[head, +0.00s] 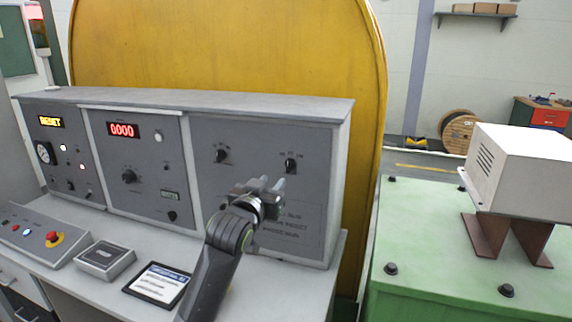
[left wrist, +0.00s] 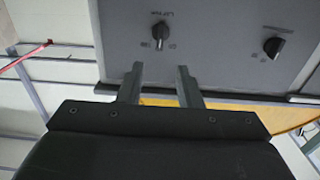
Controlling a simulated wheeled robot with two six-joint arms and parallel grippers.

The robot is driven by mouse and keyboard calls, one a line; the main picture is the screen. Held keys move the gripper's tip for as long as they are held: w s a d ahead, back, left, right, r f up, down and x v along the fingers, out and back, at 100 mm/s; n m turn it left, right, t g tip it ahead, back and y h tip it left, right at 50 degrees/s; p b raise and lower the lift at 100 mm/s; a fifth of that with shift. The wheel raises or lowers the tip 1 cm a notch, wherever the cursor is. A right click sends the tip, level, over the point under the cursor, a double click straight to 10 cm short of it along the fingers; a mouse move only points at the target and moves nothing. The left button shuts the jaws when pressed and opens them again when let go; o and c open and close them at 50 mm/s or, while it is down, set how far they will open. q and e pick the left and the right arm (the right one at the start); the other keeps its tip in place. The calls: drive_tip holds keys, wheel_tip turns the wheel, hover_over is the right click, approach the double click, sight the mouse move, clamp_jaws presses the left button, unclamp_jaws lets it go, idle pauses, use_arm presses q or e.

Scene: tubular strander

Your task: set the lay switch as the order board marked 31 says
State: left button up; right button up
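A dark rotary switch (head: 290,165) sits at the right of the console's right panel, with small markings above it. It also shows in the left wrist view (left wrist: 160,32), ahead of the fingers, with faint lettering that seems to include "LAY". Its handle looks roughly upright. A second rotary switch (head: 221,155) sits left of it and also shows in the left wrist view (left wrist: 273,46). My left gripper (head: 271,184) is open and empty, in front of the panel below the switches, apart from them. A framed board (head: 158,284) lies on the desk; its text and number are too small to read. My right gripper is out of view.
The console has other knobs, lamps and a red "0000" display (head: 122,130). A grey box (head: 105,259) and a button panel with a red emergency stop (head: 53,239) stand on the desk. A green machine bed (head: 440,268) is at right. A yellow guard (head: 230,45) rises behind.

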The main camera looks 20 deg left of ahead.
sight(288, 164)
use_arm(q)
drive_tip(key=shift+w+d+p, duration=0.2)
drive_tip(key=shift+w+p, duration=1)
drive_tip(key=shift+w, duration=4.4)
drive_tip(key=shift+c, duration=0.3)
clamp_jaws()
